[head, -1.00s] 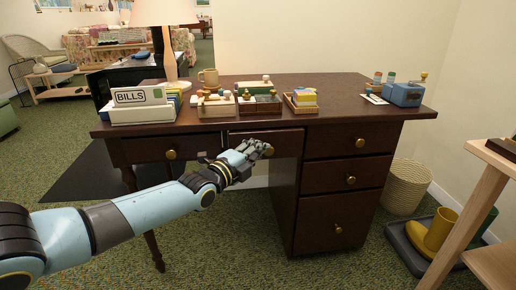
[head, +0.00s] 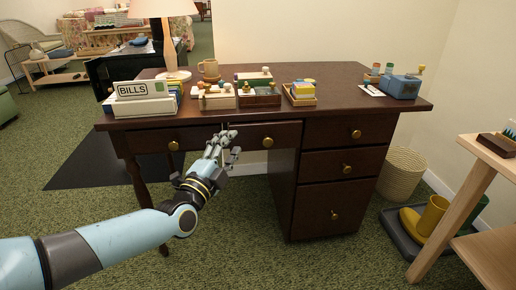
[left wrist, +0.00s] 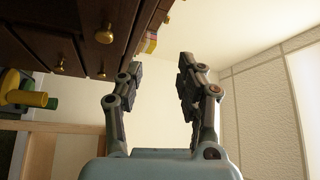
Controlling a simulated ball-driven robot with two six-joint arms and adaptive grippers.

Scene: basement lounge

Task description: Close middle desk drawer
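The dark brown desk (head: 330,112) stands in front of me. Its middle drawer (head: 245,137) has a round brass knob and sits under the desktop, between the left drawer (head: 150,144) and the right-hand drawer stack. Its front looks about level with the left drawer's; I cannot tell if a small gap is left. My left gripper (head: 224,146) is in front of the middle drawer's left end, apart from the knob. In the left wrist view my left gripper (left wrist: 160,68) has its fingers spread and nothing between them; brass knobs show beyond. My right gripper is not in view.
A file box marked BILLS (head: 145,104), a lamp (head: 168,35), a mug (head: 209,68), small trays and a blue sharpener-like box (head: 399,87) stand on the desktop. A woven basket (head: 401,174) and a wooden shelf (head: 470,190) are at right. Green carpet is clear in front.

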